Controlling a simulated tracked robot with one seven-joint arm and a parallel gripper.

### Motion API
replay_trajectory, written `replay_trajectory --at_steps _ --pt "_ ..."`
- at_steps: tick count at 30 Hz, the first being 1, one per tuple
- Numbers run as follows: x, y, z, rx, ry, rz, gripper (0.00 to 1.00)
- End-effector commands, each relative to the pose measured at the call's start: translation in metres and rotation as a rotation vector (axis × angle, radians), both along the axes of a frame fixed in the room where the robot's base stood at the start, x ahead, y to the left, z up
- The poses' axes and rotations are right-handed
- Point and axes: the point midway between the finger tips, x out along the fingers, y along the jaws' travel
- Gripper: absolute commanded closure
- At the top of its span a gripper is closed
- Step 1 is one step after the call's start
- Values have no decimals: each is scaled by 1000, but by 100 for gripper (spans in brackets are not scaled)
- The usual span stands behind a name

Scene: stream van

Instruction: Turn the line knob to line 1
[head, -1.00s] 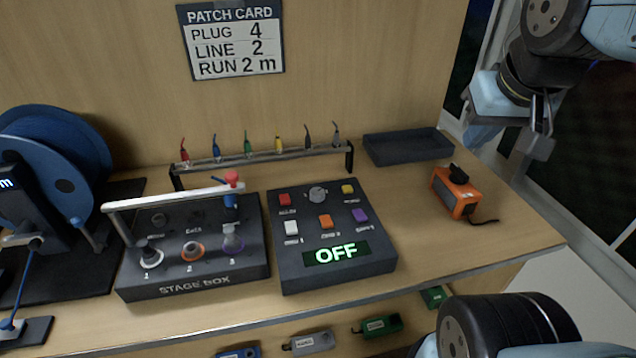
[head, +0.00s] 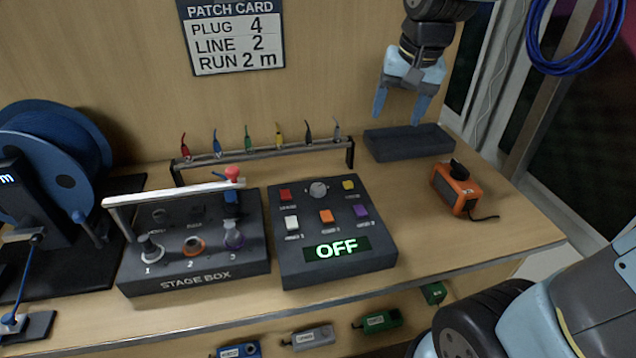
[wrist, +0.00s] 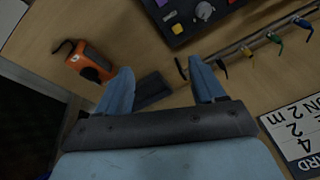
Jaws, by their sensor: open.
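The dark control box (head: 290,262) stands on the counter with a grey round knob (head: 318,189) at its top middle. Its green display (head: 336,250) reads OFF. The knob also shows at the top of the wrist view (wrist: 204,11). Small labels around it are too small to read. My gripper (head: 400,116) is open and empty, pointing down above the dark tray, up and to the right of the box. In the wrist view its two fingers (wrist: 161,84) are spread apart with nothing between them.
A stage box (head: 195,279) with a raised bar stands left of the control box. A rail (head: 270,150) of coloured plugs runs behind. The dark tray (head: 408,144) and an orange device (head: 456,189) are to the right. A patch card (head: 233,40) reads line 2.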

Motion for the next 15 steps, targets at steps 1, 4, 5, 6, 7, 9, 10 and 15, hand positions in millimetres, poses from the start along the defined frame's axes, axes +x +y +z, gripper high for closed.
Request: replay_trajectory --at_steps 1,4,5,6,7,9,10,15 --pt "9 11 -8 -1 25 -4 32" --pt "25 32 -21 -3 66 -24 32" --pt "30 39 -25 -4 78 -31 32" --pt "36 48 -31 -8 94 -39 32" --pt "40 54 -36 -10 106 -48 32" --pt "49 70 -48 -17 132 -62 32" --pt "53 78 -53 -22 143 -68 32" --pt "69 115 -83 -49 196 -107 32"
